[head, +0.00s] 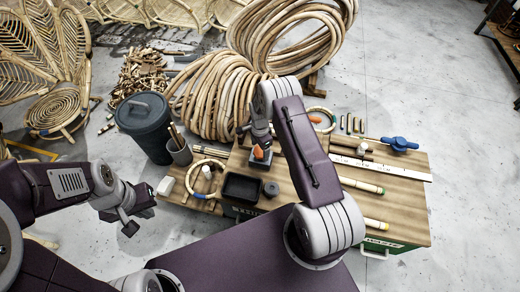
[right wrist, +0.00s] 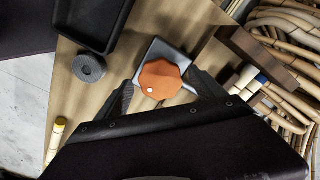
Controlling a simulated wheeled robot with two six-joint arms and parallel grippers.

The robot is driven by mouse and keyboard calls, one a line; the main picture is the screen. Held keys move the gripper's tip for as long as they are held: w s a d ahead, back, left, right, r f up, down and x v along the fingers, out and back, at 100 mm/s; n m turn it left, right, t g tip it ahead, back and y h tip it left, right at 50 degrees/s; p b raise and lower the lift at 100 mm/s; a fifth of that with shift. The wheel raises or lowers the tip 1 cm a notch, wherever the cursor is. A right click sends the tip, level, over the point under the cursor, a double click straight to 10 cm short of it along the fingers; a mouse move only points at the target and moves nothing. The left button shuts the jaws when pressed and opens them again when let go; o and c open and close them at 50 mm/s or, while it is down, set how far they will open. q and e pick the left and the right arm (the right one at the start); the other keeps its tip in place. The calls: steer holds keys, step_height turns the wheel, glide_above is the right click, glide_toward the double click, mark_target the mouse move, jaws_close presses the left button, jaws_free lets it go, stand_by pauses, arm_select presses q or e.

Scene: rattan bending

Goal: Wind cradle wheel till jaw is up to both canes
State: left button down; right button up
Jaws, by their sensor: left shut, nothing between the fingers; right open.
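An orange wheel (head: 258,152) sits on a small grey block on the wooden bench. In the right wrist view the wheel (right wrist: 160,78) is lobed, with a white dot near its left edge. My right gripper (right wrist: 166,92) is open, with one finger on either side of the wheel; I cannot tell whether they touch it. My left gripper (head: 130,215) is shut and empty, off the bench's left side. Two pale canes with yellow-green ends, the upper cane (head: 362,186) and the lower cane (head: 376,223), lie at the bench's right. My right arm hides their left parts. I cannot make out the jaw.
A black tray (head: 241,188) and a grey ring (head: 271,188) are near the wheel. A blue tool (head: 399,143) and a white ruler strip (head: 384,168) lie to the right. A dark bin (head: 145,122) stands left of the bench. Large cane coils (head: 215,95) stand behind.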

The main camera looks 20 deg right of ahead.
mark_target(260, 152)
step_height(260, 152, up, 8)
steer(key=p, duration=0.1)
steer(key=shift+r+p, duration=0.15)
steer(key=shift+p, duration=0.2)
